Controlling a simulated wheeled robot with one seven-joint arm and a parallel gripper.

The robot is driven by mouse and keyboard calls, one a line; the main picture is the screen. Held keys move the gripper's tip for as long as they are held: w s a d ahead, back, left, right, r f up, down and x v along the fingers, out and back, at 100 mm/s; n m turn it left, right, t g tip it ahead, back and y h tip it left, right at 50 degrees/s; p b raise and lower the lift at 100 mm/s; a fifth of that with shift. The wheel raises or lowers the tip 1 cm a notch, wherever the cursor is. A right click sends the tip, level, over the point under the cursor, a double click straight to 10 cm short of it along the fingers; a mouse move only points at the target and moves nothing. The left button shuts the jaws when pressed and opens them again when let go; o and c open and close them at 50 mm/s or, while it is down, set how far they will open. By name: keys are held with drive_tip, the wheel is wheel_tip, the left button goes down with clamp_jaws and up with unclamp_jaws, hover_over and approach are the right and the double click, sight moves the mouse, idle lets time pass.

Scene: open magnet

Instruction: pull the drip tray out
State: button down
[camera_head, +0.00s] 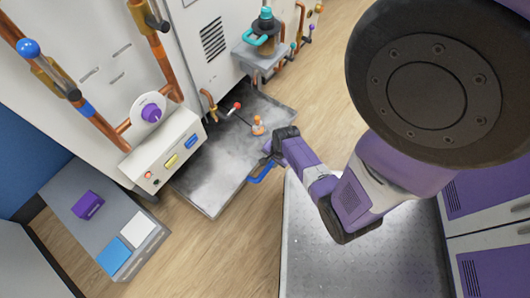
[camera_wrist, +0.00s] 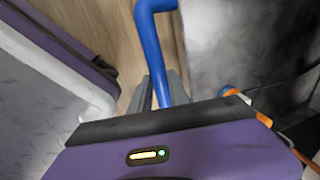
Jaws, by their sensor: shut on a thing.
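The drip tray (camera_head: 215,190) is a wide, shallow grey metal tray low at the foot of the white machine, and it sticks out over the wooden floor. Its blue handle (camera_head: 262,173) is on the near right edge. My gripper (camera_head: 268,158) is at that handle, with the purple arm coming in from the right. In the wrist view the blue handle (camera_wrist: 152,45) runs down between the grey fingers of my gripper (camera_wrist: 160,92), which are shut on it. The tray's mottled grey surface (camera_wrist: 215,45) lies to the right. The fingertips are partly hidden in the head view.
A small orange-topped item (camera_head: 257,126) and a red-tipped lever (camera_head: 236,106) show over the tray. A control box (camera_head: 165,150) with coloured buttons stands at its left. A grey bench (camera_head: 110,215) holds a purple block. A metal platform (camera_head: 350,255) lies at the near right.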

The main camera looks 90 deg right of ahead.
drive_tip(key=shift+s+a, duration=0.15)
drive_tip(key=shift+s, duration=0.1)
drive_tip(key=c, duration=1.3)
unclamp_jaws()
drive_tip(key=shift+o, duration=0.2)
wheel_tip(320, 180, up, 8)
drive_tip(key=s+p, duration=0.1)
drive_tip(key=p, duration=0.3)
drive_tip(key=shift+a+f, duration=0.2)
drive_tip(key=shift+a, duration=0.2)
drive_tip(key=shift+s+d, duration=0.1)
